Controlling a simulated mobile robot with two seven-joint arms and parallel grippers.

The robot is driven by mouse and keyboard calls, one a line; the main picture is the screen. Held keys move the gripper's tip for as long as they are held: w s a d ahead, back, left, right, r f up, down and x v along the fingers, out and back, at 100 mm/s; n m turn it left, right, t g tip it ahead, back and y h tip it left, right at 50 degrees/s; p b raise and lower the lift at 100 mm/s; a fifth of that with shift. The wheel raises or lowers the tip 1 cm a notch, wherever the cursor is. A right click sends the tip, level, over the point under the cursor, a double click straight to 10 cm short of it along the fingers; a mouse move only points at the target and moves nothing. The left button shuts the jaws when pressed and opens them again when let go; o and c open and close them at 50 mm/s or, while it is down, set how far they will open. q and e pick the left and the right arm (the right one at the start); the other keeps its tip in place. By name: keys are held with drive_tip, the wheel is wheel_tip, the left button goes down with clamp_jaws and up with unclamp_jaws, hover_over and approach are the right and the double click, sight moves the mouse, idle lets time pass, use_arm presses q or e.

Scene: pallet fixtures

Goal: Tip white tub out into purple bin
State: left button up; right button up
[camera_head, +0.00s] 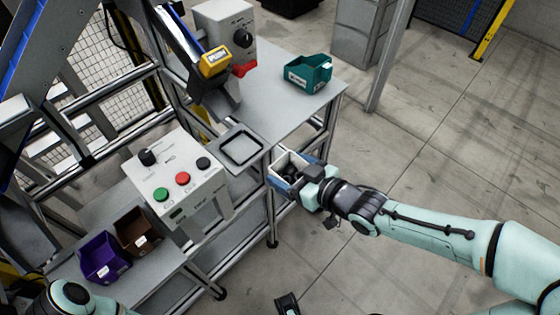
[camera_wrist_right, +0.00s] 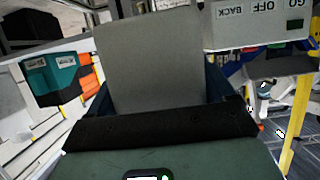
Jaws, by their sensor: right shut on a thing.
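The white tub (camera_head: 281,163) is held out past the front edge of the bench, with dark contents inside it. My right gripper (camera_head: 302,178) is shut on it from the right side. In the right wrist view, a pale grey wall (camera_wrist_right: 150,60), seemingly the tub's, fills the middle, with dark blue parts on both sides; its inside is hidden there. The purple bin (camera_head: 105,258) sits on the lower shelf at bottom left, well away from the tub. Part of my left arm (camera_head: 75,298) shows at the bottom left, but its gripper is not seen.
A brown bin (camera_head: 137,232) stands beside the purple bin. A control box with buttons (camera_head: 181,180) rises between them and the tub. An empty black-rimmed tray (camera_head: 240,148) and a teal bin (camera_head: 307,74) are on the bench. A dark object (camera_head: 287,304) shows at the bottom edge.

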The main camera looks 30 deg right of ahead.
drive_tip(key=shift+s+r+p, duration=0.1)
drive_tip(key=shift+r+p, duration=1.95)
drive_tip(key=shift+r, duration=0.5)
drive_tip(key=shift+f, duration=0.1)
